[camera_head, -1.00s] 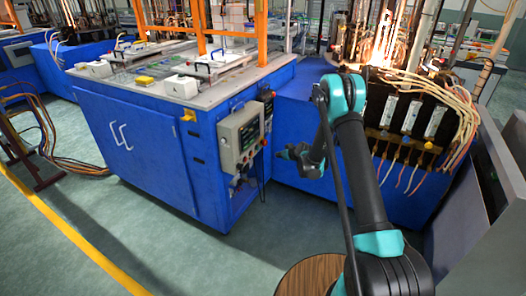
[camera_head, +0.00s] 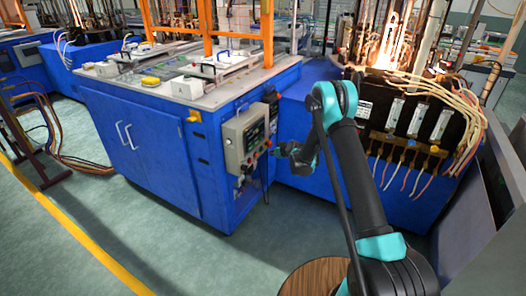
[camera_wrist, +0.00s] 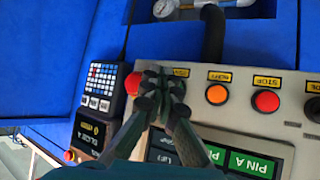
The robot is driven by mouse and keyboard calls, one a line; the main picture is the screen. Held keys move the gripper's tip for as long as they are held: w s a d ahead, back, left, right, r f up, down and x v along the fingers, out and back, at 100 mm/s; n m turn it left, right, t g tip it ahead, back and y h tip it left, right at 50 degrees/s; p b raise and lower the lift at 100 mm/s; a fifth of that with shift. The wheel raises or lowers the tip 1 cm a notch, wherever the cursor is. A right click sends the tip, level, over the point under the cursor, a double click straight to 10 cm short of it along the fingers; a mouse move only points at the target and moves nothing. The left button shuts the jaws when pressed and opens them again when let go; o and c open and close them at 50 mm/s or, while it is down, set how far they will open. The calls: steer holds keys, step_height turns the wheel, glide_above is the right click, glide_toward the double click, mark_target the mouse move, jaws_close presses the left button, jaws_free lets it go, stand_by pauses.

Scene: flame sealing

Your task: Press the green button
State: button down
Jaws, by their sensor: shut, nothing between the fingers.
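The control box (camera_head: 234,139) is a grey panel on the corner of the blue cabinet. In the wrist view its face (camera_wrist: 240,133) carries a row of round buttons. The fingers hide whatever lies under the yellow label there. In the head view my gripper (camera_head: 279,150) is just right of the box; whether it touches is unclear.
A red button (camera_wrist: 133,83) lies left of the fingertips, an orange button (camera_wrist: 216,94) and a red stop button (camera_wrist: 266,101) to their right. A black keypad unit (camera_wrist: 103,87) is at the left. A dark hose (camera_wrist: 212,35) rises above the row. A blue cabinet (camera_head: 150,150) stands left.

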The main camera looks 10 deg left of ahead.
mark_target(262, 149)
steer(key=shift+w+a, duration=0.2)
steer(key=shift+a, duration=0.3)
steer(key=shift+w+a, duration=0.15)
steer(key=shift+a, duration=0.35)
steer(key=shift+a, duration=0.2)
stand_by(0.6)
steer(key=shift+w+a, duration=0.1)
steer(key=shift+a, duration=0.15)
